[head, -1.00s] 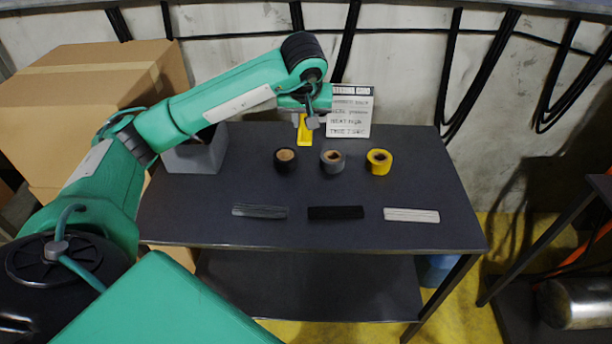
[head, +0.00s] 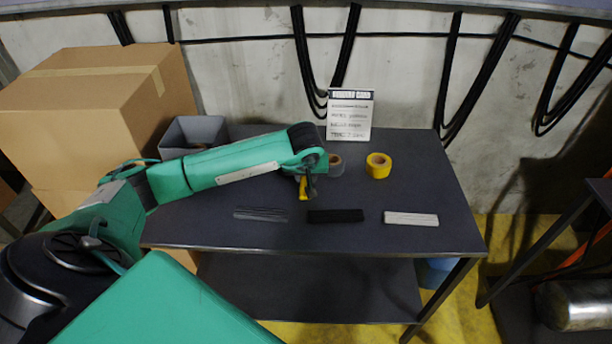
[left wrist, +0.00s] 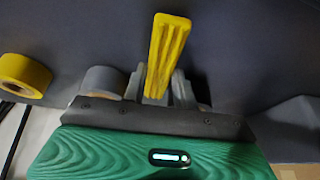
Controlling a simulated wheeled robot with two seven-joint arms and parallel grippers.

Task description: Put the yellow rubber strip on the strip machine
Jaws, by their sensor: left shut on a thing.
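My left gripper (head: 306,190) is shut on the yellow rubber strip (head: 303,188) above the dark table, just behind the row of other strips. In the left wrist view the yellow strip (left wrist: 167,55) sticks out from between the fingers of the left gripper (left wrist: 160,85). A grey strip (head: 260,214), a black strip (head: 336,216) and a white strip (head: 411,219) lie in a row on the table near its front edge. No strip machine can be made out. My right gripper is not in view.
A yellow tape roll (head: 378,165) and a grey roll (head: 336,166) stand on the table (head: 420,190); my arm hides the black roll. A printed card (head: 350,115) stands behind. A grey bin (head: 192,135) and cardboard boxes (head: 95,100) are at the left.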

